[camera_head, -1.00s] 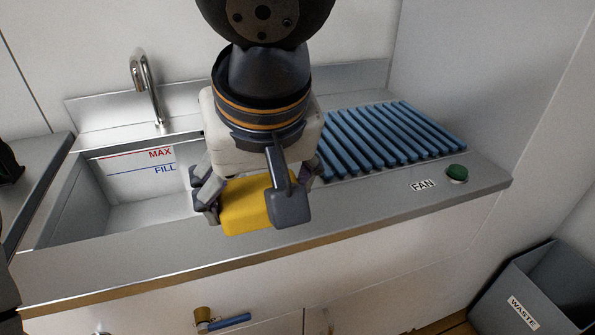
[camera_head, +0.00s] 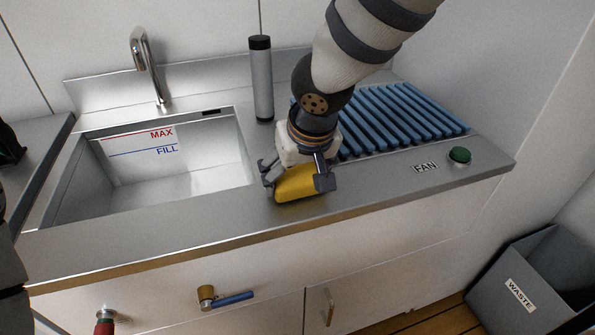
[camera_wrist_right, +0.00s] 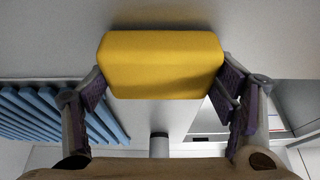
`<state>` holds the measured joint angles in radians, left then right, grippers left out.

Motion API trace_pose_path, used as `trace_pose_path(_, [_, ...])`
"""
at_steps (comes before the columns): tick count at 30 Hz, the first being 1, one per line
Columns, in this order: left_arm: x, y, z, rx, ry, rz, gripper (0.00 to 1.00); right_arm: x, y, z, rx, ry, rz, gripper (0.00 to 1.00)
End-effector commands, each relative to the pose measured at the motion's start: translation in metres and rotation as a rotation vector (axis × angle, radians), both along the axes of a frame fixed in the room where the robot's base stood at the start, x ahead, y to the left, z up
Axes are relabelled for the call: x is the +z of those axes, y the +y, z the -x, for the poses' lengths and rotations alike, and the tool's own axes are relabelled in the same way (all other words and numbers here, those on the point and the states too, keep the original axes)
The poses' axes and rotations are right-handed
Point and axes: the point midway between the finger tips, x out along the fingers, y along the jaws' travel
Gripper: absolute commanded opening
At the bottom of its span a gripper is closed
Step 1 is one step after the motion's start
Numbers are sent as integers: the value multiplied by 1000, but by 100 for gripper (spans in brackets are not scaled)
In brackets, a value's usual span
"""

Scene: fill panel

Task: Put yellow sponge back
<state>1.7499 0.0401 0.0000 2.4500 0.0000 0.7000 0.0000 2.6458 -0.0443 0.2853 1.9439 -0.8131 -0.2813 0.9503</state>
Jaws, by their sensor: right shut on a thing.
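A yellow sponge (camera_head: 300,184) is between the fingers of my right gripper (camera_head: 297,178), at the counter strip between the sink and the blue rack. The right gripper is shut on it. In the right wrist view, the sponge (camera_wrist_right: 160,65) spans the gap between the two fingers (camera_wrist_right: 160,92). Whether the sponge touches the counter I cannot tell for sure; it looks very low over it or on it. My left gripper is not in view.
The sink (camera_head: 180,186) with MAX and FILL marks is at left, under a faucet (camera_head: 146,65). A grey cylinder (camera_head: 262,80) stands behind the gripper. A blue slatted rack (camera_head: 400,118), a green FAN button (camera_head: 460,155) and a WASTE bin (camera_head: 540,285) are at right.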

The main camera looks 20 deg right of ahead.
Motion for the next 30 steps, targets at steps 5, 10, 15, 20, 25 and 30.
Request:
trace_pose_path(5, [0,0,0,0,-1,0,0,0,0,0,0,-1,0,56])
trace_pose_path(10, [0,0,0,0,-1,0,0,-2,0,0,-1,0,-1,98])
trace_pose_path(15, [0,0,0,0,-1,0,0,-2,0,0,-1,0,-1,98])
trace_pose_path(20, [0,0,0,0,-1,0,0,-1,0,0,-1,0,-1,98])
trace_pose_path(25, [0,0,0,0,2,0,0,17,0,6,-1,-3,-2,98])
trace_pose_path(30, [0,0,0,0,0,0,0,60,0,23,-1,-7,-4,98])
